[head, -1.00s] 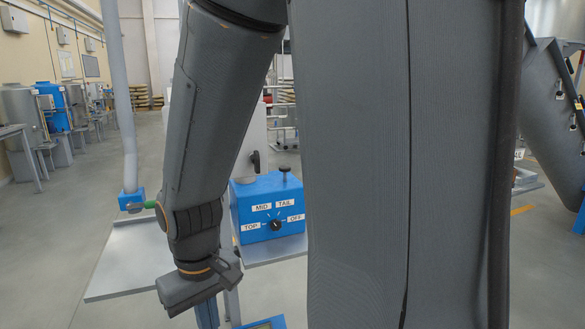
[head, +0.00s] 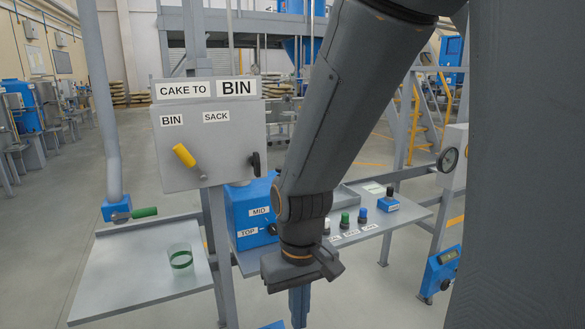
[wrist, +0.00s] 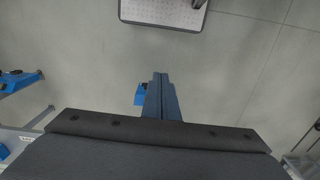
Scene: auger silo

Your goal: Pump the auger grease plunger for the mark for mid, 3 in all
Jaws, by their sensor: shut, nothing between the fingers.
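A blue selector box (head: 243,212) with MID and TOP labels stands on the bench behind my arm. I cannot tell whether this is the auger grease plunger. My gripper (head: 299,308) points down in front of the bench, apart from both. Its fingers are shut and empty, and also show in the wrist view (wrist: 160,95).
A grey panel (head: 213,145) reads CAKE TO BIN and has a yellow lever (head: 184,156). A side table (head: 130,275) holds a clear cup (head: 180,257). Several coloured buttons line the bench (head: 415,210). Open floor lies below my gripper in the wrist view.

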